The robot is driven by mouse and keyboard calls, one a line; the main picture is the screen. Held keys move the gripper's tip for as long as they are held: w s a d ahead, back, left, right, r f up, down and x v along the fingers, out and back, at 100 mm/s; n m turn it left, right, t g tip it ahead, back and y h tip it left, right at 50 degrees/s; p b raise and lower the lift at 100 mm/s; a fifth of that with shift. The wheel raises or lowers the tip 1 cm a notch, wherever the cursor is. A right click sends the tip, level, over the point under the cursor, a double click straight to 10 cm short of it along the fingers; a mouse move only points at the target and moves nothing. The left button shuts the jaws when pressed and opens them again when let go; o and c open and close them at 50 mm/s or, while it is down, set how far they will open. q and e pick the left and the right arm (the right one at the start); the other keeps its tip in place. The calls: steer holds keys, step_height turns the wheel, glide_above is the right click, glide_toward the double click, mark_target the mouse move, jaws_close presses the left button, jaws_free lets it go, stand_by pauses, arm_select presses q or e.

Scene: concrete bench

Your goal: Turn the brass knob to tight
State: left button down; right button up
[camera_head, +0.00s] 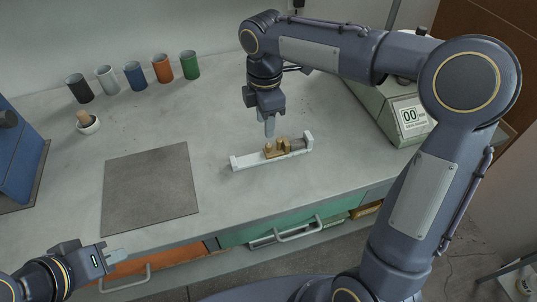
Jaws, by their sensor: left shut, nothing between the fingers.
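A brass-coloured piece (276,150), which looks like the knob, sits on a long white holder (245,162) on the bench. A grey cylinder (297,145) lies just right of the brass piece in the same holder. My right gripper (270,131) points down just above the left side of the brass piece. I cannot tell whether it touches the piece or how far apart its fingers are. Any tight mark is too small to make out. My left gripper (116,256) is shut and empty at the lower left, over the bench's front edge, far from the holder.
A grey mat (150,185) lies left of the holder. A green box (390,112) stands at right. A blue device (18,160) stands far left.

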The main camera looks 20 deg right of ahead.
mark_target(269, 145)
steer(key=shift+d+f+n+b, duration=0.2)
steer(key=shift+f+n+b, duration=0.25)
steer(key=shift+n+b, duration=0.45)
steer(key=shift+s+d+r+n+b, duration=0.15)
steer(key=shift+s+r+n+b, duration=0.15)
steer(key=shift+n, duration=0.7)
step_height(269, 145, down, 7)
steer(key=shift+b, duration=0.75)
arm_select(q)
step_height(269, 145, down, 6)
arm_select(e)
steer(key=shift+c, duration=0.5)
